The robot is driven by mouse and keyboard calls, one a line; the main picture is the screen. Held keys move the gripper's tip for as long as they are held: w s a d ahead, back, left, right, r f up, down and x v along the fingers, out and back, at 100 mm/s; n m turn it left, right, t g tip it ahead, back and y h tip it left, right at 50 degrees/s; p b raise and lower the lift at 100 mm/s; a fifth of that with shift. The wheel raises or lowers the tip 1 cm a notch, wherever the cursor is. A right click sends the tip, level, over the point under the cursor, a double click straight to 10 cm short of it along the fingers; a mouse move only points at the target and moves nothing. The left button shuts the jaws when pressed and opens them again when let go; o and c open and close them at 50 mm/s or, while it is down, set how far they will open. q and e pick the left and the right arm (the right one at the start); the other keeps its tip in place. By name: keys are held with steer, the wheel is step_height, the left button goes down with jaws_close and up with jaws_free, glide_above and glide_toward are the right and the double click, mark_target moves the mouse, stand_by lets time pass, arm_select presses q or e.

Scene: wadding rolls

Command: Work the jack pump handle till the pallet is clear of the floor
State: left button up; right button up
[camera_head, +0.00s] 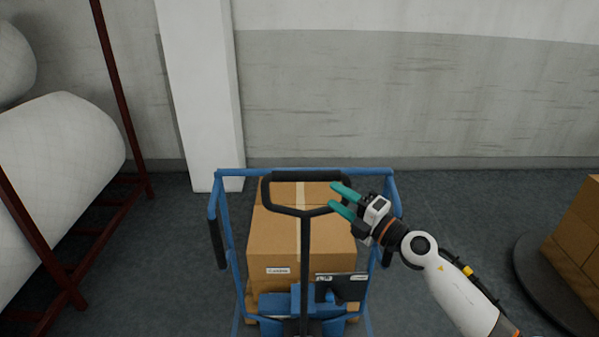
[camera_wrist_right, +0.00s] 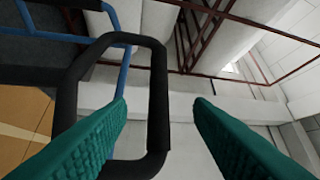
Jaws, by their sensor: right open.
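The black looped pump handle (camera_head: 305,240) stands upright in front of a blue jack (camera_head: 273,304). Its loop also fills the left half of the right wrist view (camera_wrist_right: 158,100). My right gripper (camera_head: 336,197) is open, its green fingers at the right side of the loop. In the right wrist view the loop's side bar shows between the open fingers (camera_wrist_right: 165,105), closer to the left one; I cannot tell whether they touch. A cardboard box (camera_head: 265,235) sits behind the handle. The pallet under it is mostly hidden, so its floor clearance cannot be told. My left gripper is not in view.
A blue frame (camera_head: 228,225) surrounds the box. White wadding rolls (camera_head: 60,155) lie on a dark red rack (camera_head: 120,90) at left. A white pillar (camera_head: 200,90) stands behind. Brown boxes (camera_head: 580,235) stand on a dark round base (camera_head: 530,270) at right. Floor between is clear.

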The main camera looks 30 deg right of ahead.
mark_target(312, 180)
steer(key=p+x, duration=0.2)
steer(key=x, duration=0.7)
steer(key=shift+w, duration=0.2)
steer(key=shift+w+a, duration=0.15)
steer(key=shift+w, duration=0.6)
steer(key=shift+c, duration=0.2)
jaws_close()
